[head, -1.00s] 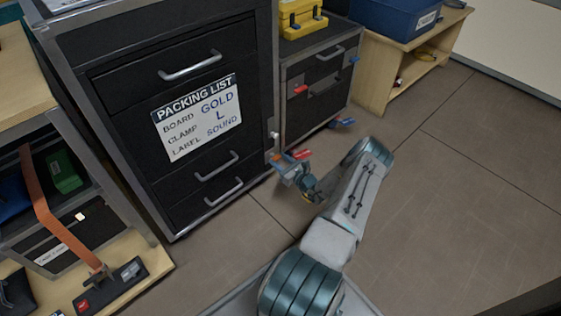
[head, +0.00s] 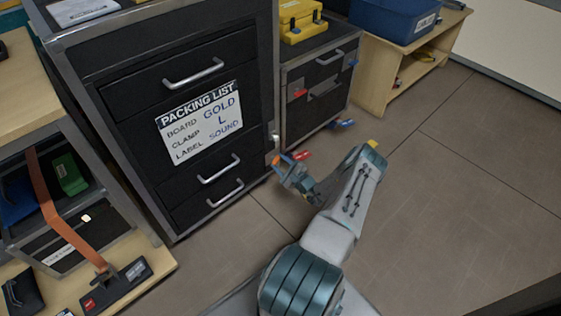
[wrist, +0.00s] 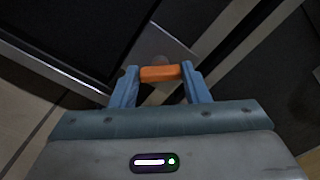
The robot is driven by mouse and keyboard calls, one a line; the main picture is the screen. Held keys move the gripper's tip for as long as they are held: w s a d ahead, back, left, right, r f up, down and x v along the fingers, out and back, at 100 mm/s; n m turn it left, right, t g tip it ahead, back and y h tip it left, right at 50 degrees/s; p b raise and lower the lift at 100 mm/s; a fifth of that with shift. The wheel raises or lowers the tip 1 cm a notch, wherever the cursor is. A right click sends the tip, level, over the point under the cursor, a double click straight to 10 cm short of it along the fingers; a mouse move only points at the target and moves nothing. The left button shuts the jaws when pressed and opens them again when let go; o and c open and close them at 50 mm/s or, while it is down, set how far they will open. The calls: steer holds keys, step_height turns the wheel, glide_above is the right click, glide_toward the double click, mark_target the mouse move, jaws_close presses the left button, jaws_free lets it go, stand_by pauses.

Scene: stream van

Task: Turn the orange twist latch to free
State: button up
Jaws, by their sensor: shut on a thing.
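The orange twist latch (wrist: 160,73) sits between the two blue fingers of my gripper (wrist: 160,80) in the wrist view. The fingers are shut on its two ends, and the latch bar lies level across the picture. A pale metal plate (wrist: 178,52) shows behind it. In the head view the latch (head: 276,160) is a small orange spot at the right front edge of the black cabinet (head: 150,135), with my gripper (head: 283,163) at it. The fingers partly hide the latch there.
A black case with red and blue latches (head: 318,85) stands behind, right of the cabinet. A wooden shelf (head: 375,75) holds a blue bin (head: 395,18). A lower shelf with an orange strap (head: 48,205) is at left. The floor (head: 450,210) at right is clear.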

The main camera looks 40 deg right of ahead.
steer(key=n+p, duration=0.2)
steer(key=n, duration=0.3)
steer(key=shift+n, duration=0.3)
steer(key=shift+f+n+p, duration=0.1)
steer(key=shift+n+p, duration=0.75)
steer(key=shift+n, duration=1.25)
steer(key=o, duration=1)
steer(key=s+p, duration=0.1)
steer(key=s, duration=0.3)
steer(key=s+p, duration=0.1)
steer(key=s, duration=0.4)
steer(key=s+d+p, duration=0.1)
steer(key=s, duration=0.4)
steer(key=shift+w+p, duration=0.1)
steer(key=shift+p, duration=0.2)
